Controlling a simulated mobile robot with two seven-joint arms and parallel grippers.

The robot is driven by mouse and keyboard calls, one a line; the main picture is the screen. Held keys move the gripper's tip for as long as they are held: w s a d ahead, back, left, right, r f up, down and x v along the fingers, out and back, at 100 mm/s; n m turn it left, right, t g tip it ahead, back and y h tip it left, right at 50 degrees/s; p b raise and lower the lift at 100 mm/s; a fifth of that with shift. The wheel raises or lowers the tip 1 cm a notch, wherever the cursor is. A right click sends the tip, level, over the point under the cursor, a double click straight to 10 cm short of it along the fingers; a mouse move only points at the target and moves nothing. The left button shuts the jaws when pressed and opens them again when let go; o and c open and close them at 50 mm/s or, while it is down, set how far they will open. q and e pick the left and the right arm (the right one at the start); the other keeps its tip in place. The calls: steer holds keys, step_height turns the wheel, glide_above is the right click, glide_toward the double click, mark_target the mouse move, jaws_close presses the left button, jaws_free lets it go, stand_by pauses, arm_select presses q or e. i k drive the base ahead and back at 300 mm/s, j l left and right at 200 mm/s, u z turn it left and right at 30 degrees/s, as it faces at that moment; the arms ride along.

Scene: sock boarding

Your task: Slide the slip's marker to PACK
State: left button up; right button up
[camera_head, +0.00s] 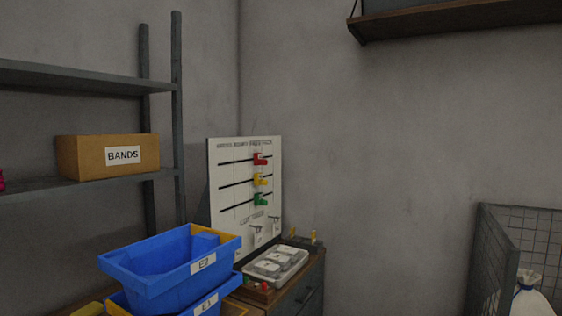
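A white board (228,185) stands upright on the cabinet in the corner. It carries three horizontal slots, each with a coloured marker: red (260,159) on top, yellow (260,180) in the middle and green (260,199) below. All three markers sit right of the middle of their slots, roughly in one column. The heading and the lettering on the board are too small to read well, so I cannot tell which marker is the slip's or where PACK is. Neither of my grippers is in view.
Stacked blue bins (160,285) stand in front of the board at lower left. A tray (275,266) with grey items lies on the cabinet (302,288). A shelf at left holds a BANDS box (80,157). A wire cage (487,262) with a white sack (531,300) is at right.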

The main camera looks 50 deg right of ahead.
mark_target(259, 160)
steer(key=z, duration=1.6)
steer(key=i+l, duration=0.15)
steer(key=i, duration=0.15)
steer(key=i+l+u, duration=0.15)
steer(key=i+j, duration=0.05)
steer(key=i, duration=0.05)
